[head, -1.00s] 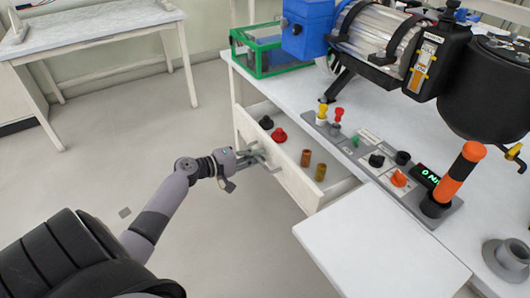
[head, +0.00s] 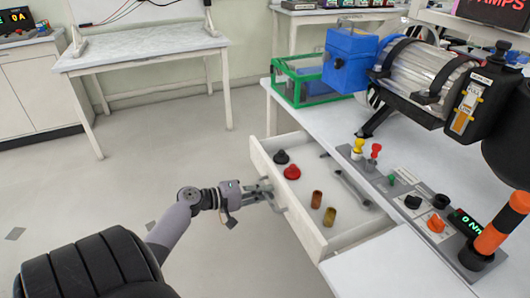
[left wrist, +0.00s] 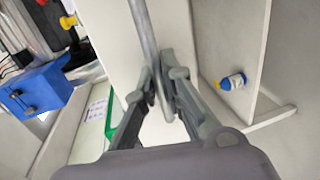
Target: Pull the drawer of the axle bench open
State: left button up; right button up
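The axle bench (head: 305,115) has a white top, and its white drawer (head: 291,208) stands open, pulled out toward the left. Inside lie a black cap (head: 281,157), a red cap (head: 292,172), two brownish cylinders (head: 316,199) and a grey wrench (head: 352,188). My left gripper (head: 270,196) is at the grey bar handle on the drawer front. In the left wrist view, the handle bar (left wrist: 146,35) runs between the two fingers (left wrist: 163,84), which are closed around it. My right gripper is not in view.
On the bench are a green-framed box (head: 299,85), a blue block with a clear cylinder, and a grey plate of knobs (head: 411,190). A white panel (head: 400,268) juts out right of the drawer. Floor (head: 150,150) left of the drawer is clear. A table (head: 140,55) stands behind.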

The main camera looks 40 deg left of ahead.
pick_arm(q)
jog(key=o, duration=0.5)
jog(key=shift+c, duration=0.2)
jog(key=v, duration=1.2)
jog(key=shift+f, duration=0.1)
